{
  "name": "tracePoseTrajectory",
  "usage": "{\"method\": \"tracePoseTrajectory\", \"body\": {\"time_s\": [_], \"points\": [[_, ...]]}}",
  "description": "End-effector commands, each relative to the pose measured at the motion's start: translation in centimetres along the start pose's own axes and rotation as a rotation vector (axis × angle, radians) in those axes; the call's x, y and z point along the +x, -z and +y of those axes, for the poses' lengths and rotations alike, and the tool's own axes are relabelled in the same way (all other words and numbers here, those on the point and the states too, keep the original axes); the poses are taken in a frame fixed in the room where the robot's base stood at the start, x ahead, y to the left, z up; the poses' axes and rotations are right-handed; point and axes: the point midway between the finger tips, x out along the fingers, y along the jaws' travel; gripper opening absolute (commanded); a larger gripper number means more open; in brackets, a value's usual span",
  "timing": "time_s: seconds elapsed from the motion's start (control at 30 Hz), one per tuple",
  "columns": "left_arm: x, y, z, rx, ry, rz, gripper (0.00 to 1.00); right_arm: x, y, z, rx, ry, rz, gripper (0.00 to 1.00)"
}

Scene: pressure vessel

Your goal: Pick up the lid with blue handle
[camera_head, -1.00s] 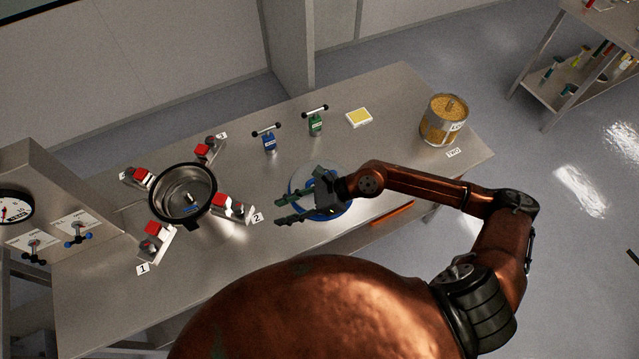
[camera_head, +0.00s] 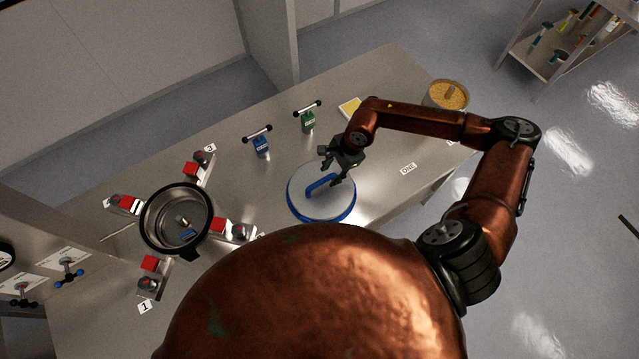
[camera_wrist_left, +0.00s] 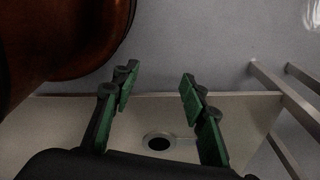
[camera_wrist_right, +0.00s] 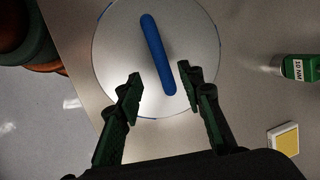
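The lid (camera_head: 307,207) is a pale round disc with a blue rim, lying flat on the steel table. Its blue bar handle (camera_head: 319,187) stands on top; in the right wrist view the handle (camera_wrist_right: 157,55) runs lengthwise, its near end between my fingertips. My right gripper (camera_head: 333,168) is open above the lid's far right side. In the right wrist view its fingers (camera_wrist_right: 159,78) are apart on either side of the handle, with nothing gripped. My left gripper (camera_wrist_left: 157,83) is open and empty in the left wrist view; it is not visible in the head view.
A black-rimmed pot (camera_head: 176,218) with red-topped clamps around it stands left of the lid. A blue block (camera_head: 261,144) and a green block (camera_head: 307,121) with bar handles stand behind the lid. A yellow pad (camera_head: 349,107) and a can (camera_head: 447,95) are at the right.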

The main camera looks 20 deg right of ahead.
Motion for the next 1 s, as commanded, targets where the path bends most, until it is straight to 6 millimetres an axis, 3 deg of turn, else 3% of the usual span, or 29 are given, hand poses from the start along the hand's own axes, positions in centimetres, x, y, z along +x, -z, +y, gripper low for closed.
{"method": "tracePoseTrajectory", "body": {"time_s": [0.1, 0.27, 0.5, 0.77, 1.0], "points": [[-0.4, -2.1, 0.2, -0.005, -0.002, -0.025, 0.4, 1.3, -0.6, -0.2, -0.006, -0.001, -0.005, 0.35], [-1.4, -3.3, 0.3, -0.008, -0.002, -0.043, 0.4, 3.2, -1.3, -0.4, -0.008, -0.002, -0.006, 0.35], [-1.8, -1.8, 0.1, -0.005, -0.001, -0.024, 0.4, 6.1, -1.3, -0.4, -0.005, -0.001, -0.004, 0.35], [-1.7, 0.0, 0.0, -0.001, 0.0, 0.0, 0.4, 6.4, -1.2, -0.4, -0.004, 0.001, -0.004, 0.35], [-1.8, -1.0, 0.1, -0.003, -0.001, -0.013, 0.4, 6.4, -1.1, -0.4, -0.003, 0.001, -0.004, 0.19]]}}
